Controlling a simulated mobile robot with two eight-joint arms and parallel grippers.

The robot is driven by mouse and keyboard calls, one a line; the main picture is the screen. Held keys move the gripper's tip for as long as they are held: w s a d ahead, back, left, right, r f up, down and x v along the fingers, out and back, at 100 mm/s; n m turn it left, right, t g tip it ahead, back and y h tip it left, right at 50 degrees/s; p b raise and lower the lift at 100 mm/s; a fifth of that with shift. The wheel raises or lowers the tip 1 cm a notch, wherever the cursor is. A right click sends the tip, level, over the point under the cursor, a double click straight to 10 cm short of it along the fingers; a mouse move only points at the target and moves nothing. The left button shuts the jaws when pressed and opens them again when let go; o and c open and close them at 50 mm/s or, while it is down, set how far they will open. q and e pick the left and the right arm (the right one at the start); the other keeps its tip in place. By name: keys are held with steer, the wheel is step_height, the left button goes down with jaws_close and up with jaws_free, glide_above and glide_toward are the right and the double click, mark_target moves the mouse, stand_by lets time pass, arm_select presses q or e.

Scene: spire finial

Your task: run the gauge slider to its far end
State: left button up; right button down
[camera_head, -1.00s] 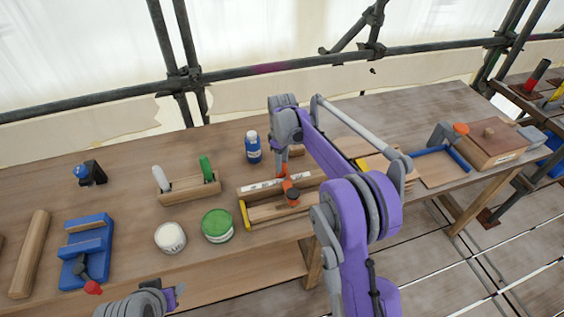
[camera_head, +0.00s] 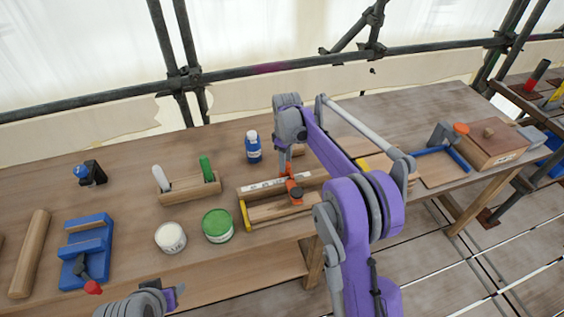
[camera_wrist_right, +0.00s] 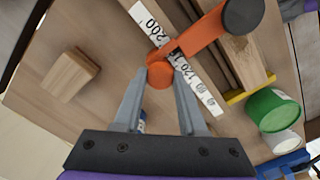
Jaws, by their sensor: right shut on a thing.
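The gauge is a wooden frame (camera_head: 262,212) on the bench with a white numbered scale (camera_head: 262,185) along it and a yellow end (camera_head: 243,216) at the left. The orange slider (camera_head: 292,188) with a dark knob sits on the frame; in the right wrist view the slider (camera_wrist_right: 204,34) covers part of the scale (camera_wrist_right: 199,83). My right gripper (camera_wrist_right: 160,75) is shut on the slider's round orange post, also seen in the head view (camera_head: 288,168). My left gripper (camera_head: 178,292) is at the bottom edge; its fingers are not clear.
A blue bottle (camera_head: 253,147) stands behind the gauge. A green-lidded tin (camera_head: 217,225) and a white tin (camera_head: 170,238) stand to its left. A wooden block (camera_wrist_right: 70,75) lies near the gripper.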

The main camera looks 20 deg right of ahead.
steer(key=d, duration=1.3)
steer(key=shift+w+d, duration=0.25)
steer(key=shift+c, duration=2.3)
jaws_free()
steer(key=shift+d, duration=0.15)
step_height(320, 180, up, 11)
steer(key=shift+p, duration=0.4)
